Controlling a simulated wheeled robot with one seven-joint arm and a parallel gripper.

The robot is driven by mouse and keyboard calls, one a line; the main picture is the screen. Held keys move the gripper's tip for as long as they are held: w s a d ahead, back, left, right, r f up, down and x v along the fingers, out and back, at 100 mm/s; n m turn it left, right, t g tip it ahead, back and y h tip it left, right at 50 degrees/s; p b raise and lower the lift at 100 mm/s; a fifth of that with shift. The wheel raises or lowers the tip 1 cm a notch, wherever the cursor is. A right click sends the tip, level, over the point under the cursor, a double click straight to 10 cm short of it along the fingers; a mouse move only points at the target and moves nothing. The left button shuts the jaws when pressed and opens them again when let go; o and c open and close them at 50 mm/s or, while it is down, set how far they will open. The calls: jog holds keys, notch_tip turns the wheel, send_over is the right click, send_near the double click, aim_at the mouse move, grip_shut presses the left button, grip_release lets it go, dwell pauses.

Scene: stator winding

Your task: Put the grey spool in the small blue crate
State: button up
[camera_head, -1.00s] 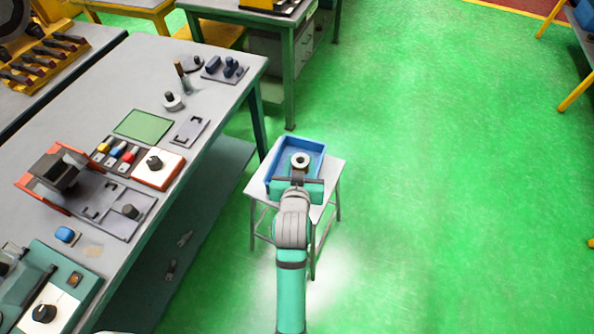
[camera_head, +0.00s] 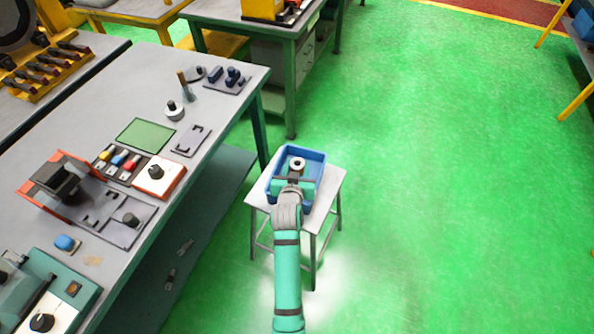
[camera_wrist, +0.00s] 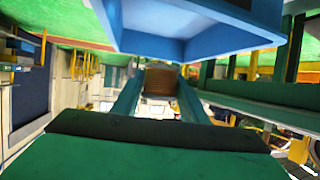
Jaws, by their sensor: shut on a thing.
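The grey spool (camera_head: 297,164) shows from above in the head view as a pale ring with a dark centre. My gripper (camera_head: 296,172) is shut on it, within the outline of the small blue crate (camera_head: 318,163). The wrist view shows the spool's brown wound side (camera_wrist: 162,80) between my two fingers (camera_wrist: 160,95). The blue crate's wall (camera_wrist: 210,42) fills the top of that view. My gripper and arm hide the near part of the crate. I cannot tell whether the spool touches the crate's floor.
The crate stands on a small white stool (camera_head: 331,180). A grey workbench (camera_head: 215,120) with several tools and fixtures is at the left. A green-legged table (camera_head: 285,45) stands behind. The green floor (camera_head: 440,180) at the right is clear.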

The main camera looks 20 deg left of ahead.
jog(key=shift+w+a+f, duration=0.2)
jog(key=shift+w+f, duration=0.25)
jog(key=shift+f, duration=0.1)
jog(key=shift+w+a+f, duration=0.15)
jog(key=shift+w+f, duration=0.25)
jog(key=shift+f, duration=1.65)
jog(key=shift+f, duration=0.4)
jog(key=shift+f, duration=0.2)
jog(key=o, duration=1)
jog(key=shift+o, duration=0.2)
jog(key=shift+r, duration=0.15)
